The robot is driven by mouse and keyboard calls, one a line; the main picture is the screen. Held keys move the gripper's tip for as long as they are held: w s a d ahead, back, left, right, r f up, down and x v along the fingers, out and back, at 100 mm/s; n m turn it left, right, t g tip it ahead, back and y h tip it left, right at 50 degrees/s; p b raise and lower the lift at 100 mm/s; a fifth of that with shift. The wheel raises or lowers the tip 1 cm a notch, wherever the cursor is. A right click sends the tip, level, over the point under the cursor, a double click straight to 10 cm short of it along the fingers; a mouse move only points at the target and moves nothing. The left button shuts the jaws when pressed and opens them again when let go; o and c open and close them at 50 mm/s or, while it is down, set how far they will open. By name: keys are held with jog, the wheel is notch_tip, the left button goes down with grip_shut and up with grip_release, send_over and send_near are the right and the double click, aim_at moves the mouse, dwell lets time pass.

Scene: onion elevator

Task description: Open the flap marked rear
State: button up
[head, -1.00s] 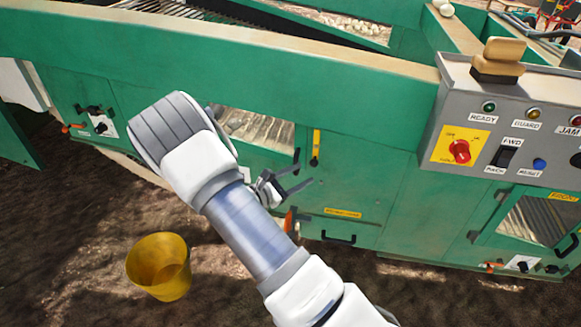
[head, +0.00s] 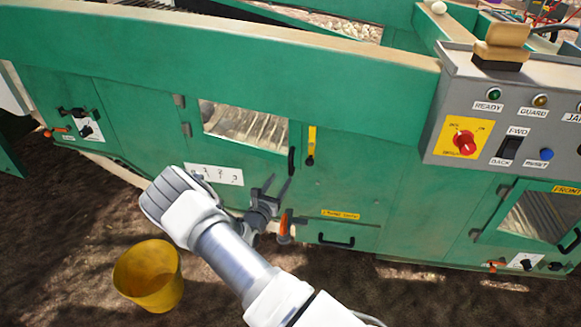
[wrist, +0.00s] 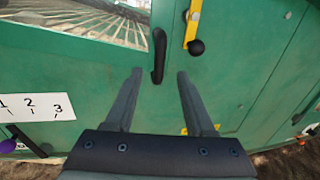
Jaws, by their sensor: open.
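No flap in view shows a readable rear mark. A green flap with a mesh window (head: 243,124) is on the middle of the machine's side, shut, with hinges at its left. Its upright black handle (head: 292,160) is at its right edge. A yellow latch bar (head: 311,143) with a black knob hangs just right of the handle. My gripper (head: 276,186) is open and empty, below and left of the handle in the head view. In the wrist view the handle (wrist: 159,56) appears between and beyond my fingertips (wrist: 160,74), and the latch (wrist: 193,28) is to the right.
A flap marked front (head: 540,215) is at the right, below the grey control panel (head: 480,110). An orange-handled lever (head: 284,228) and a low panel with a black handle (head: 336,239) are near my gripper. A yellow bucket (head: 148,275) stands on the dirt, lower left.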

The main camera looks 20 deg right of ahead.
aim_at(290, 165)
jog(key=b+x, duration=0.2)
jog(key=x, duration=0.8)
grip_shut()
dwell(1.2)
